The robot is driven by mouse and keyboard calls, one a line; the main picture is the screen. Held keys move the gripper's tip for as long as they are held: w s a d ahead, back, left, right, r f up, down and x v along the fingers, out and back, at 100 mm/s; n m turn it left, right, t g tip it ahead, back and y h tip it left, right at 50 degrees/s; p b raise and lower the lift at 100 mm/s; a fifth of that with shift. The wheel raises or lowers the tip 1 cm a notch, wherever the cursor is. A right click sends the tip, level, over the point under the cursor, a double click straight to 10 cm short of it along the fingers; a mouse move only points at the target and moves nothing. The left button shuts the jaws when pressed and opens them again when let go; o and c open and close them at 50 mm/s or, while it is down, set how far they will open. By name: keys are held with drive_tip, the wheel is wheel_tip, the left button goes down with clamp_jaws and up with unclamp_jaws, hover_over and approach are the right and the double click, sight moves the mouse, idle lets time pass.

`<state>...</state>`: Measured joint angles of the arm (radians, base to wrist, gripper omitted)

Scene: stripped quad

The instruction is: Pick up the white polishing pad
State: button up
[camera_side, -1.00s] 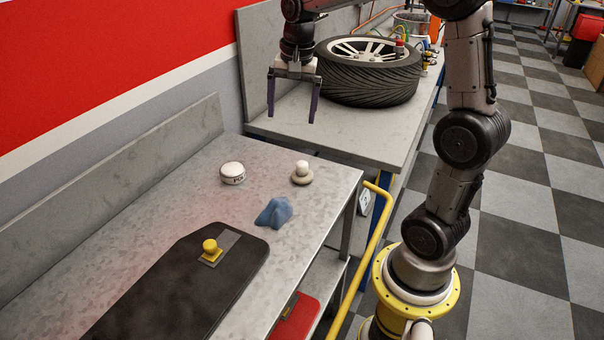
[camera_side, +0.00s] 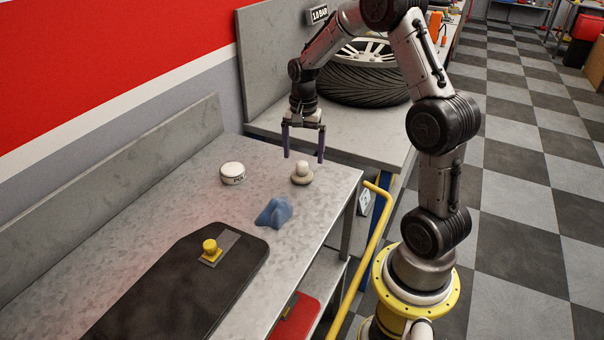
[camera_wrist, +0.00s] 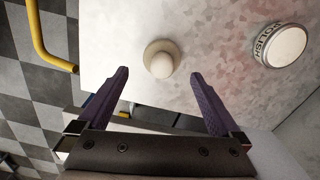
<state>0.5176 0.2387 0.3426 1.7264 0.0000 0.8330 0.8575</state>
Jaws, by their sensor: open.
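The white polishing pad (camera_side: 302,180) is a small pale disc with a rounded white knob on top. It lies flat on the metal bench near its far right corner. In the wrist view the pad (camera_wrist: 151,50) appears just beyond the fingertips, centred between them. My gripper (camera_side: 303,160) points down with its purple fingers open and empty, and is above the pad's height, apart from it. In the wrist view both fingers of the gripper (camera_wrist: 160,73) are spread with nothing between them.
A round white polish tin (camera_side: 232,172) stands left of the pad, and a crumpled blue cloth (camera_side: 273,213) lies in front of it. A dark panel (camera_side: 165,285) carries a yellow-knobbed tool (camera_side: 210,248). A tyre (camera_side: 365,84) rests on the bench behind. A yellow rail (camera_side: 370,235) runs along the right.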

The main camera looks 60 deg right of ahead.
sight(302, 163)
wheel_tip(302, 163, down, 5)
drive_tip(key=shift+w+a+f, duration=0.1)
drive_tip(key=shift+w+a, duration=0.05)
drive_tip(key=c, duration=1.2)
